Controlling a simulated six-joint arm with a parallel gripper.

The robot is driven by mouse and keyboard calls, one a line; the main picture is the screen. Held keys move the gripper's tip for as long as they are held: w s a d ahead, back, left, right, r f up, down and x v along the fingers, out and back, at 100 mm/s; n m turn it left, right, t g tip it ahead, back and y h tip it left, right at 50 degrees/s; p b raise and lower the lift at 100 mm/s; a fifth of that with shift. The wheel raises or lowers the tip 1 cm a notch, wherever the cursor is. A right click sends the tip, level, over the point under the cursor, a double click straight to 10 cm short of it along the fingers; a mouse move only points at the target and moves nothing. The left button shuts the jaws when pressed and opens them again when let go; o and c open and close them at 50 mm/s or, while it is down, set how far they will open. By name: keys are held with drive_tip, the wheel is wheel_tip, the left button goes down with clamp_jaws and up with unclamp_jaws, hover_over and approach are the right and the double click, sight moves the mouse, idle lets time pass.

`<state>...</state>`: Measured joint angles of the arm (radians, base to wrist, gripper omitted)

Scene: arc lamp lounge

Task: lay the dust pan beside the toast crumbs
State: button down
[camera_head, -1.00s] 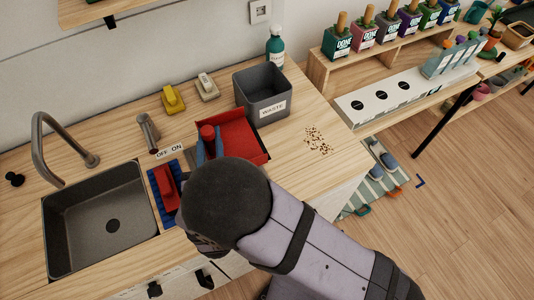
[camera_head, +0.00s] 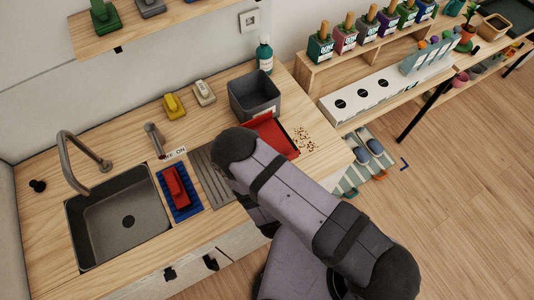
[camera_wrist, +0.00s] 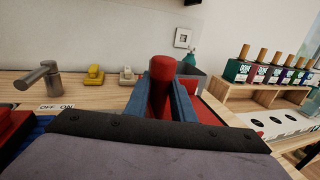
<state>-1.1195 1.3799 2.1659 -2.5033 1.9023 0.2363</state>
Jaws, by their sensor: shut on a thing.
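The red dust pan (camera_head: 276,134) is at the counter's right part, in front of the grey waste bin, with its right edge close to the toast crumbs (camera_head: 306,140). The crumbs are a scatter of small brown bits near the counter's right end. In the wrist view my gripper (camera_wrist: 161,88) has its blue fingers shut on the pan's round red handle (camera_wrist: 162,70); the pan's tray (camera_wrist: 210,114) shows beyond. In the head view my arm hides the gripper and handle. I cannot tell whether the pan touches the counter.
The waste bin (camera_head: 254,95) stands behind the pan. A ribbed grey panel (camera_head: 207,178), a red brush-like thing (camera_head: 176,187) on a blue mat and the sink (camera_head: 125,217) lie to the left. Yellow (camera_head: 174,106) and cream (camera_head: 204,93) items stand at the back.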

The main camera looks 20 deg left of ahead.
drive_tip(key=shift+d+f+b, duration=0.15)
drive_tip(key=shift+f+b, duration=2.8)
drive_tip(key=shift+f, duration=1.1)
drive_tip(key=shift+f+b, duration=0.35)
drive_tip(key=c, duration=1.5)
unclamp_jaws()
drive_tip(key=shift+r, duration=0.1)
drive_tip(key=shift+s+r+p, duration=0.15)
drive_tip(key=shift+r+p, duration=0.2)
drive_tip(key=shift+p, duration=0.15)
drive_tip(key=shift+v, duration=3.7)
drive_tip(key=shift+f, duration=0.1)
